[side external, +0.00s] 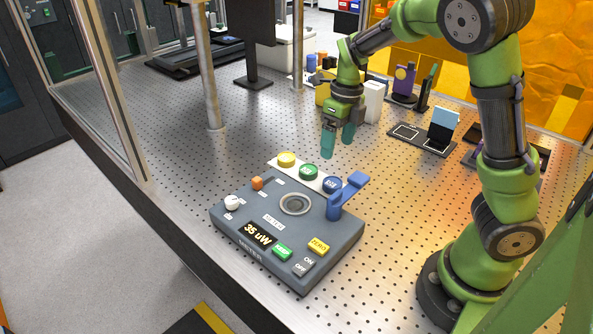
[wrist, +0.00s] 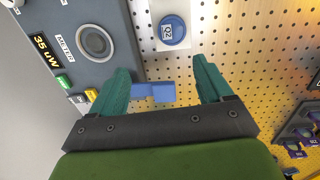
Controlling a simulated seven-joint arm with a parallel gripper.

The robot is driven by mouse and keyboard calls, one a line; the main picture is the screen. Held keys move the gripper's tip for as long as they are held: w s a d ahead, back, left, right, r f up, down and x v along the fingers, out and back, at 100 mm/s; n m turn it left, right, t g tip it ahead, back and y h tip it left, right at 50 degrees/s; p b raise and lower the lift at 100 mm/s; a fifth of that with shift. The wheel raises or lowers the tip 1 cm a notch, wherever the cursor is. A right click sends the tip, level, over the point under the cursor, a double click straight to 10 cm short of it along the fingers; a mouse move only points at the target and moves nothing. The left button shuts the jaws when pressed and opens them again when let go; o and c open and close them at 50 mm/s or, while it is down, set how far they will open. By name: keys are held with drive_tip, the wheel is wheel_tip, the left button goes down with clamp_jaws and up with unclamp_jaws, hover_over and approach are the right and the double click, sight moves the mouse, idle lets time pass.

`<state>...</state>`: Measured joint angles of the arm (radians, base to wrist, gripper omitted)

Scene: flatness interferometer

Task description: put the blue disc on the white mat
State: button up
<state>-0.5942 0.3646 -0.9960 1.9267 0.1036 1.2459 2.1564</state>
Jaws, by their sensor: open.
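The blue disc (side external: 332,184) lies at the right end of a white strip (side external: 273,166), behind the grey meter box. My gripper (side external: 338,146) is open and empty above the perforated table, behind the blue disc. In the wrist view its teal fingers (wrist: 161,66) are spread apart. I cannot make out a white mat separate from the strip.
The grey meter box (side external: 235,215) reads 35 uW; its blue lever (side external: 347,195) stands up close to the blue disc and shows between my fingers in the wrist view. A dark plate (side external: 436,148) with white outlines lies at right. Posts stand at left; the table between has free room.

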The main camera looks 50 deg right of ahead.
drive_tip(key=s+a+r+n+t, duration=0.3)
drive_tip(key=s+a+r+n, duration=0.2)
drive_tip(key=n, duration=1)
drive_tip(key=s+a+r+n+t+y, duration=0.1)
drive_tip(key=s+a+r+n+t, duration=0.2)
drive_tip(key=n, duration=1.3)
drive_tip(key=s+a+r, duration=0.2)
drive_tip(key=s, duration=0.3)
drive_tip(key=shift+a+r+n+t, duration=0.3)
drive_tip(key=shift+r+t, duration=0.1)
